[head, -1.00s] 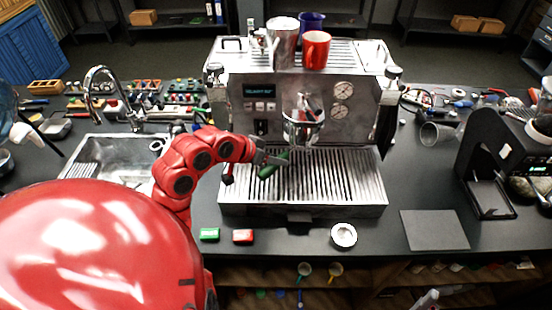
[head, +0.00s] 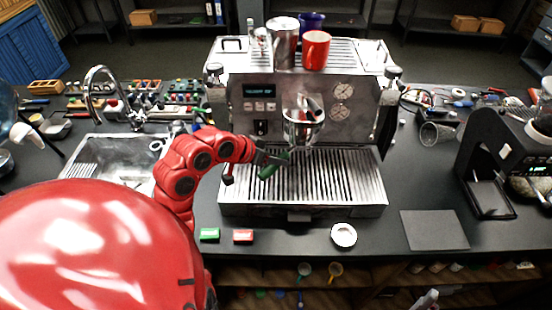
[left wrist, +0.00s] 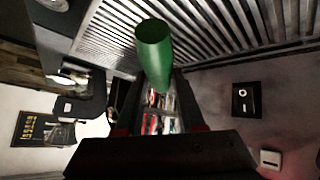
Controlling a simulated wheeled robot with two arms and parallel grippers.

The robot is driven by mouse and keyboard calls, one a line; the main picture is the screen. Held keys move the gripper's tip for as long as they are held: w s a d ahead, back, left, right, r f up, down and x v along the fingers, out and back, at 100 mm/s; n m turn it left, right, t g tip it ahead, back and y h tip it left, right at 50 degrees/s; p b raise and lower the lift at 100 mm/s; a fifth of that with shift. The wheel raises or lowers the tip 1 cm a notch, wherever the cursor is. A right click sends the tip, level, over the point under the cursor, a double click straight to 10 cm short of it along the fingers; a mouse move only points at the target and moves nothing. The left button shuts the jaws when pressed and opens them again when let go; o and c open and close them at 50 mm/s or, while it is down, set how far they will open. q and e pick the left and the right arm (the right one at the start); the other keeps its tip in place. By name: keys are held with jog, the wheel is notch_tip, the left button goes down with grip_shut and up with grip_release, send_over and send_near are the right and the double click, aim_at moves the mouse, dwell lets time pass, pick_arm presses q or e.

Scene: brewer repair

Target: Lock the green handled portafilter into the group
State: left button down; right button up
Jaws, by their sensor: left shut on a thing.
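The green handle (head: 270,170) of the portafilter is held over the left part of the drip tray, below the group. My left gripper (head: 272,159) is shut on it. In the left wrist view the green handle (left wrist: 154,50) rises from between the fingers (left wrist: 152,100). The portafilter's metal basket is hard to make out in the head view. The group (head: 303,125) is on the front of the steel espresso machine (head: 345,85), above and to the right of my gripper. My right gripper is not in view.
The slatted drip tray (head: 340,185) lies below the group. A green block (head: 209,234), a red block (head: 243,236) and a round white dish (head: 343,235) lie on the counter in front. A sink (head: 110,155) is at left, a grey mat (head: 434,230) at right.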

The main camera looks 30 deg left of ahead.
pick_arm(q)
jog(key=shift+r+p, duration=0.7)
jog(key=shift+r, duration=0.85)
dwell(3.3)
jog(key=shift+d, duration=0.1)
jog(key=shift+d+r+n+y+p, duration=0.1)
jog(key=shift+d+n+y+p, duration=0.25)
jog(key=shift+p, duration=0.3)
jog(key=shift+s+d+n, duration=0.1)
jog(key=shift+d+n, duration=0.15)
jog(key=shift+n, duration=0.1)
jog(key=d+n+y+p, duration=0.2)
jog(key=p, duration=0.4)
jog(key=shift+d+n+t+y, duration=0.2)
jog(key=shift+n+t+y, duration=0.05)
jog(key=shift+n+t, duration=0.15)
jog(key=shift+a, duration=0.15)
